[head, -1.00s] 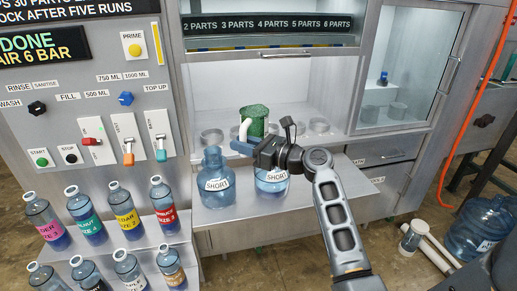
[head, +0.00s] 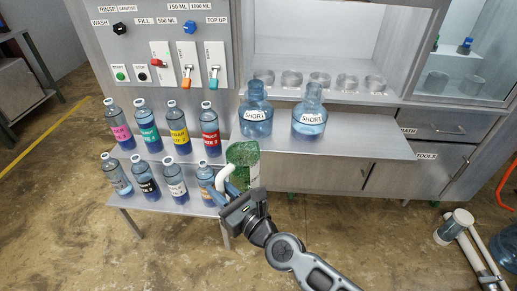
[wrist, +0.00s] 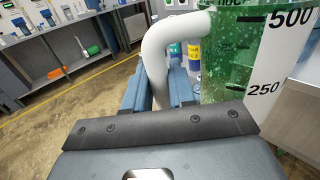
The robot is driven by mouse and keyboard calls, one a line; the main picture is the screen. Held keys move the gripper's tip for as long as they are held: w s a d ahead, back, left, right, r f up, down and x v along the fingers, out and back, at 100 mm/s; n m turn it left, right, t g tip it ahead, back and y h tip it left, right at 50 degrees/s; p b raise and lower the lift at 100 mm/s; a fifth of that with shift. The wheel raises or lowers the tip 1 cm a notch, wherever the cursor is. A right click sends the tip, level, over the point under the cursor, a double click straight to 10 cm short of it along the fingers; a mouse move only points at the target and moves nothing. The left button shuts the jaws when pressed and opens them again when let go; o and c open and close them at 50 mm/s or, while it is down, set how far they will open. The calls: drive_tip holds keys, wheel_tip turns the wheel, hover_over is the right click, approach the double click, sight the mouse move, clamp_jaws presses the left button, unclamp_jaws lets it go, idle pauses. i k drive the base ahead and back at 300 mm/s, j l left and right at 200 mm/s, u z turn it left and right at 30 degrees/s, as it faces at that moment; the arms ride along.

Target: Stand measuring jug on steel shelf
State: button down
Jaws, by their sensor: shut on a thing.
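The measuring jug (head: 243,160) is green and speckled, with a white handle (head: 228,178). My gripper (head: 232,197) is shut on the handle and holds the jug roughly upright, in front of the steel shelf (head: 355,146) and by the right end of the stepped bottle stand. In the wrist view the handle (wrist: 155,55) passes between the fingers, and the jug wall (wrist: 250,60) shows 500 and 250 marks. The jug's base is partly hidden, and I see nothing clearly under it.
Two blue bottles marked SHORT, left (head: 256,112) and right (head: 309,115), stand on the steel shelf, whose right part is bare. Several labelled bottles fill the stepped stand (head: 150,197). A blue bottle with an orange label (head: 206,178) is close beside the jug. Floor at right holds white pipes (head: 470,250).

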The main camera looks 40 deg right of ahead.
sight(376, 138)
drive_tip(key=i+z, duration=0.15)
drive_tip(key=z, duration=0.2)
drive_tip(key=i+j+z, duration=0.1)
drive_tip(key=z, duration=0.3)
drive_tip(key=i+j+z, duration=0.1)
drive_tip(key=z, duration=0.25)
